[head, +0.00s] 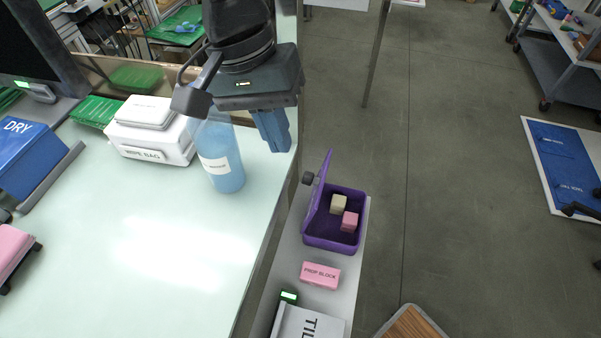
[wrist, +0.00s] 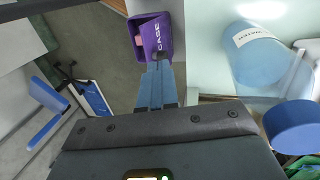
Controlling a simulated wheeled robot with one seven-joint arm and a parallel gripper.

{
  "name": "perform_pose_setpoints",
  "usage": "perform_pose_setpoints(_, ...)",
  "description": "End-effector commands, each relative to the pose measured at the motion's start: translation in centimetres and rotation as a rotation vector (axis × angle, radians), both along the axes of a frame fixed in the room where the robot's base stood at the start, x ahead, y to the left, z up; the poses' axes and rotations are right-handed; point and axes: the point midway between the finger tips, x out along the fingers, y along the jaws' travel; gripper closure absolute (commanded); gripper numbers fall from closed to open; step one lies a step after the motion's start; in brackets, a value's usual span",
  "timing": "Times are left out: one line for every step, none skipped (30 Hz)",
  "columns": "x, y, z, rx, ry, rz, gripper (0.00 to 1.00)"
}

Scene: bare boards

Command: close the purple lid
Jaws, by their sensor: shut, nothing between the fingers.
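The purple lid (head: 318,193) stands raised, tilted a little past upright, along the left side of its purple box (head: 332,245). A dark knob (head: 308,178) sits on the lid's outer side. The open box holds a cream block (head: 339,204) and a pink block (head: 349,221). My gripper (head: 278,148) is shut and empty, above the table edge, up and left of the lid. In the wrist view my fingertips (wrist: 159,63) point toward the purple lid (wrist: 160,36), marked CASE, and look apart from it, though the gap is hard to judge.
The box stands on a narrow grey shelf beside the pale table (head: 170,250). A pink prop block (head: 320,275) and a white tile box (head: 312,322) are nearer. A blue bottle (head: 221,165) stands close to my gripper. Open floor lies to the right.

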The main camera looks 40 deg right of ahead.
Motion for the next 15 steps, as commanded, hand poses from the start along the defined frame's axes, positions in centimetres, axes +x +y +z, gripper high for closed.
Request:
perform_pose_setpoints(0.0,-0.8,0.1,-0.027,0.005,-0.015,1.00)
perform_pose_setpoints(0.0,-1.1,0.2,-0.038,0.007,-0.022,1.00)
perform_pose_setpoints(-0.1,-1.4,0.1,-0.049,0.010,-0.029,1.00)
perform_pose_setpoints(-0.1,-1.6,0.1,-0.055,0.011,-0.033,1.00)
perform_pose_setpoints(-0.2,-1.7,-0.1,-0.058,0.012,-0.035,1.00)
perform_pose_setpoints(-0.2,-1.8,-0.4,-0.059,0.013,-0.036,1.00)
perform_pose_setpoints(-0.3,-1.8,-0.6,-0.059,0.014,-0.036,1.00)
perform_pose_setpoints(-0.4,-1.9,-1.0,-0.059,0.014,-0.035,1.00)
perform_pose_setpoints(-0.5,-2.0,-1.5,-0.058,0.014,-0.035,1.00)
perform_pose_setpoints(-0.7,-2.0,-2.0,-0.058,0.014,-0.034,1.00)
perform_pose_setpoints(-0.8,-2.1,-2.4,-0.057,0.014,-0.034,1.00)
perform_pose_setpoints(-1.0,-2.2,-3.1,-0.057,0.014,-0.033,1.00)
perform_pose_setpoints(-1.1,-2.3,-3.7,-0.056,0.014,-0.034,1.00)
perform_pose_setpoints(-1.2,-2.4,-4.2,-0.056,0.014,-0.034,1.00)
perform_pose_setpoints(-1.4,-2.5,-4.9,-0.056,0.015,-0.033,1.00)
